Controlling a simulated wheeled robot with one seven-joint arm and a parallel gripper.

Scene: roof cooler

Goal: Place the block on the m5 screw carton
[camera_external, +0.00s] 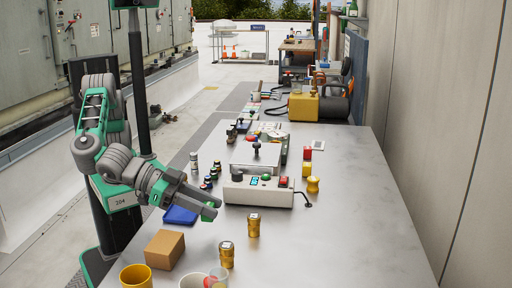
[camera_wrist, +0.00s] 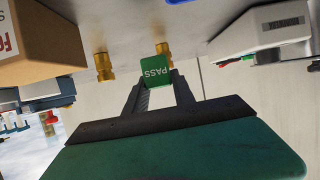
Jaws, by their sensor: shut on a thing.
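My gripper (camera_external: 211,206) is shut on a small green block (camera_wrist: 155,66). The block has "PASS" lettering, upside down in the wrist view, and also shows in the external view (camera_external: 208,213). The gripper holds it over the near-left part of the metal table. A brown carton (camera_external: 164,250), the likely m5 screw carton, stands on the table to the left of and nearer the camera than the block. It also shows at the left of the wrist view (camera_wrist: 55,38), with red lettering cut off by the frame. I see nothing on its top.
Two brass-coloured cylinders (camera_external: 253,225) (camera_external: 227,254) stand right of the carton. A yellow cup (camera_external: 136,276) and a pale bowl (camera_external: 193,281) are in front. A blue item (camera_external: 181,215) lies under the arm. A white control box (camera_external: 258,190) stands behind.

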